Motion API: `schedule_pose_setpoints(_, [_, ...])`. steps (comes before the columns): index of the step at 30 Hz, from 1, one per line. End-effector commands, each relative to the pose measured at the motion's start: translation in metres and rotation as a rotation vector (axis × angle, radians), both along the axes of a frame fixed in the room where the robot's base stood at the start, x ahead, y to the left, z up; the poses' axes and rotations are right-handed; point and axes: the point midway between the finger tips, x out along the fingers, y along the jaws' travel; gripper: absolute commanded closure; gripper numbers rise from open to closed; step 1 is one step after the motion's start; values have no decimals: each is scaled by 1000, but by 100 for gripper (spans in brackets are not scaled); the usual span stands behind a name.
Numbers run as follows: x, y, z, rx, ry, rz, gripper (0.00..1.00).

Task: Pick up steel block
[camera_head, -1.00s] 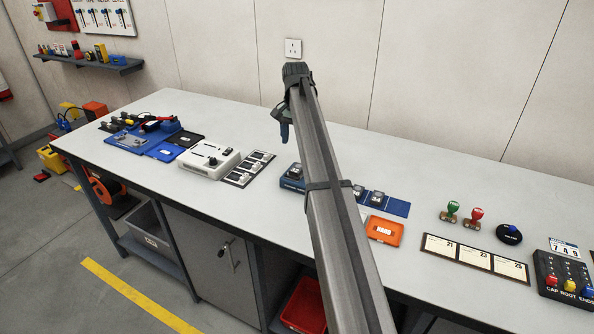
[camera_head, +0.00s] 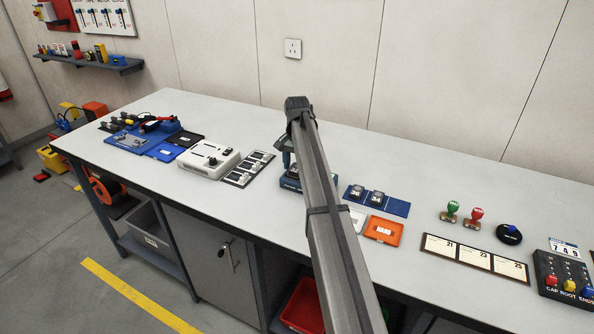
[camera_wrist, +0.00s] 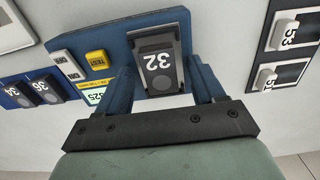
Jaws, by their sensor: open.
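A dark grey metal block (camera_wrist: 158,62) marked 32 sits on a blue device (camera_wrist: 118,50) with a yellow TEST button and a small display. My gripper (camera_wrist: 163,76) is open, with one blue finger on each side of the block. I cannot tell whether the fingers touch it. In the head view, my gripper (camera_head: 287,152) is just above the blue device (camera_head: 290,183), and my arm hides part of both. Two similar blocks, marked 34 (camera_wrist: 17,96) and 36 (camera_wrist: 42,91), sit on a blue mat and also show in the head view (camera_head: 366,195).
A blue mat (camera_head: 398,207) lies right of the device, with an orange HARD tray (camera_head: 384,230) and a pale tray (camera_head: 357,219) in front. A dark rack (camera_head: 248,168) and a white machine (camera_head: 209,158) stand to the left. The bench behind is clear.

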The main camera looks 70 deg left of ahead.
Motion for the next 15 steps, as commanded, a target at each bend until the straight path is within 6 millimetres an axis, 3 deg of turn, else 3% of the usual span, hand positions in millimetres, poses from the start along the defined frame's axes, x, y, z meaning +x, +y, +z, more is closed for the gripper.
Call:
schedule_pose_setpoints(4, [0, 0, 0, 0, 0, 0, 33])
schedule_pose_setpoints(15, [0, 0, 0, 0, 0, 0, 68])
